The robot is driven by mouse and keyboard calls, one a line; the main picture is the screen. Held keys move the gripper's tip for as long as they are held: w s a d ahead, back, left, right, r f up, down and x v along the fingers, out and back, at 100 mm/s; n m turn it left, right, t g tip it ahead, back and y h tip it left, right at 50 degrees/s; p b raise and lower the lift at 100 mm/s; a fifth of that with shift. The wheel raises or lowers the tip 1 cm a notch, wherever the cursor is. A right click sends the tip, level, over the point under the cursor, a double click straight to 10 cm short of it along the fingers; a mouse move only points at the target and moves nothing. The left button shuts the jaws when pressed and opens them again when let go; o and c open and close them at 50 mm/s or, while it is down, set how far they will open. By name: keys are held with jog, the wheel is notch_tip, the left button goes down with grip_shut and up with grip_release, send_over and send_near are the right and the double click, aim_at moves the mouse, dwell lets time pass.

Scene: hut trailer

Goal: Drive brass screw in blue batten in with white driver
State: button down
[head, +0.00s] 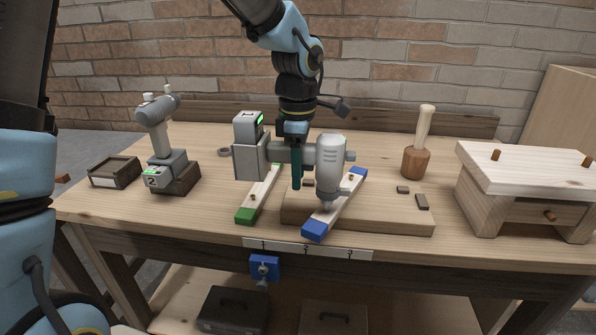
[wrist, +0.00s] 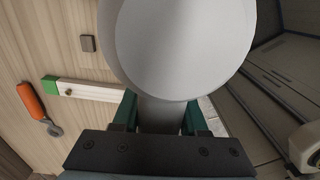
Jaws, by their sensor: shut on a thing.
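My gripper (head: 297,168) is shut on the handle of the white driver (head: 330,165). The driver's grey battery block with a green light is at the left, and its white body points down at the right. The blue-ended batten (head: 346,200) lies slanted on a wooden board. The driver's tip is over the near part of this batten; I cannot tell whether it touches. A small brass screw (head: 351,177) shows near the batten's far blue end. The spot under the tip is hard to make out. In the wrist view the white driver (wrist: 180,45) fills the middle, between the teal fingers (wrist: 160,118).
A green-ended batten (head: 261,194) lies left of the board (head: 400,222). A grey driver (head: 157,125) stands on a dock at left, near a small dark box (head: 114,172). A mallet (head: 416,160) and a small wooden bench (head: 520,185) stand at right. An orange-handled tool (wrist: 32,101) lies on the bench.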

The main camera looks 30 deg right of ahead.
jog(key=shift+f, duration=0.25)
dwell(0.3)
dwell(0.5)
jog(key=shift+d+r+p, duration=0.1)
jog(key=shift+r+p, duration=0.55)
jog(key=shift+r, duration=0.95)
jog(key=shift+d+r+p, duration=0.5)
jog(key=shift+d+r, duration=0.15)
jog(key=shift+d, duration=0.5)
jog(key=shift+d+r+p, duration=0.45)
jog(key=shift+d+r, duration=0.2)
jog(key=shift+d, duration=0.5)
jog(key=shift+d+r+p, duration=0.5)
jog(key=shift+d+r, duration=0.15)
jog(key=shift+d, duration=0.5)
